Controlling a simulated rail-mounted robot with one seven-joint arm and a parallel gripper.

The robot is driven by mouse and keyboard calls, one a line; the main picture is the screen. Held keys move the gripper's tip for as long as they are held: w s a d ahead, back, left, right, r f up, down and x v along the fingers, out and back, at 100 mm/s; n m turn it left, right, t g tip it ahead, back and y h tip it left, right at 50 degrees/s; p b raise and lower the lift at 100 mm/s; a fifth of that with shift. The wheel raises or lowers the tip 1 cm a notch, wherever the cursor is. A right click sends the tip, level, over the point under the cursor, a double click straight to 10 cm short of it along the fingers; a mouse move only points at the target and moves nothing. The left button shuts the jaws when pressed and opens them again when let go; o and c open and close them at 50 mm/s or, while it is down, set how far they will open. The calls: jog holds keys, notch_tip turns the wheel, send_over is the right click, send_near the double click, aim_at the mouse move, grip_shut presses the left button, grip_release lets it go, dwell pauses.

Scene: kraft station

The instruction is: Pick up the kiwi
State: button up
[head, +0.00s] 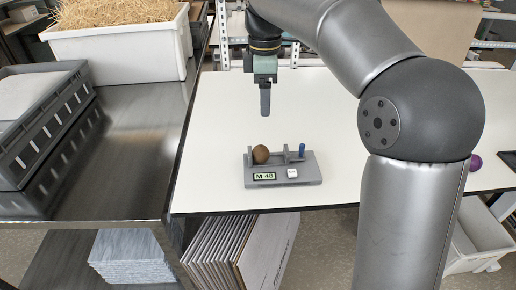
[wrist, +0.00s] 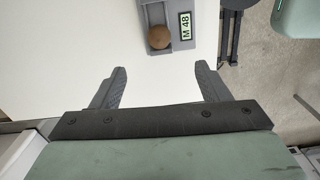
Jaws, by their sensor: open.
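The kiwi (head: 261,154) is a round brown fruit resting at the left end of a grey stand (head: 312,173) on the white table. In the wrist view the kiwi (wrist: 159,37) lies ahead of the fingers, with a gap between. My gripper (head: 265,102) hangs above the table, higher than the kiwi and behind it in the head view. In the wrist view my gripper (wrist: 161,85) is open, its two dark fingers apart with nothing between them.
The stand carries an M 48 label (head: 265,176), a white block (head: 292,173) and a blue peg (head: 302,150). A purple ball (head: 475,162) is partly behind my arm. A straw-filled white bin (head: 118,48) and grey crates (head: 40,140) stand left. The white table around the stand is clear.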

send_near(261, 147)
jog(key=shift+n, duration=0.4)
jog(key=f, duration=0.5)
jog(key=shift+w+d+f, duration=0.15)
jog(key=shift+w, duration=0.15)
jog(key=shift+s+f+p, duration=0.15)
jog(key=shift+f+p, duration=0.05)
jog(key=shift+f, duration=1.1)
jog(key=shift+s+f+p, duration=0.1)
jog(key=shift+f+p, duration=0.1)
jog(key=shift+f, duration=1.15)
jog(key=c, duration=1.2)
jog(key=shift+o, duration=0.2)
jog(key=shift+r, duration=0.15)
